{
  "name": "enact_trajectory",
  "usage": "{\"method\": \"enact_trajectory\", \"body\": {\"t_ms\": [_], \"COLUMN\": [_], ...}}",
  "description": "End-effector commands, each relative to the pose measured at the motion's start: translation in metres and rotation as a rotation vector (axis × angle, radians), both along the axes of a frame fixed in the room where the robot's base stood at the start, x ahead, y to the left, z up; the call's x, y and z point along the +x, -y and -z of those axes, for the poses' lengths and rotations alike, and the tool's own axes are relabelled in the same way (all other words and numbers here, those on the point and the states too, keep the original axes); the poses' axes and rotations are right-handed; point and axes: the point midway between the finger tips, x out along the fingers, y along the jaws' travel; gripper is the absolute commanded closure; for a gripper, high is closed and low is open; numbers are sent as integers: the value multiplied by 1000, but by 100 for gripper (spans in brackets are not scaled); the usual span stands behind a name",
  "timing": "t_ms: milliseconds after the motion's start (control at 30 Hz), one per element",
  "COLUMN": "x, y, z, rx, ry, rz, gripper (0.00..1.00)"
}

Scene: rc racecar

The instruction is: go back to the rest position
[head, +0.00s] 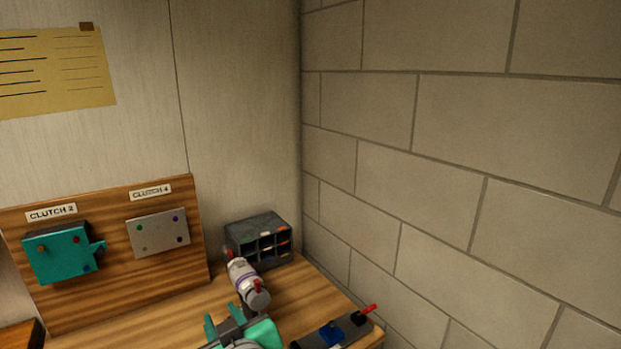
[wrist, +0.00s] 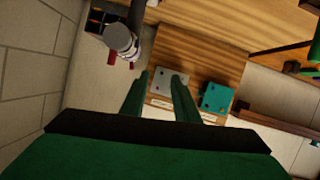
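My gripper (head: 229,316) is low in the head view, above the wooden bench (head: 190,303). Its two green fingers are apart, with nothing seen between them. In the wrist view the open fingers (wrist: 160,76) point toward the backboard, with the grey plate (wrist: 167,82) showing behind the gap. A grey-white cylinder (head: 243,279) with red parts is just beyond the gripper in the head view. It also shows left of the fingers in the wrist view (wrist: 120,38). I cannot tell its exact distance from the gripper.
A wooden backboard (head: 115,270) carries a teal block (head: 58,255) under "CLUTCH 2" and a grey plate (head: 158,233) under "CLUTCH 4". A dark compartment box (head: 258,224) stands in the corner. A grey tool base (head: 318,338) with blue and red parts lies right, near the brick wall (head: 470,150).

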Motion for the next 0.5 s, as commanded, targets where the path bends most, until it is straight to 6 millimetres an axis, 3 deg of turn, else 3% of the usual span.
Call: {"method": "enact_trajectory", "body": {"t_ms": [267, 500], "x": [2, -5], "y": [5, 15], "z": [40, 97], "rx": [94, 210], "ry": [-20, -37], "rz": [41, 113], "gripper": [72, 72]}}
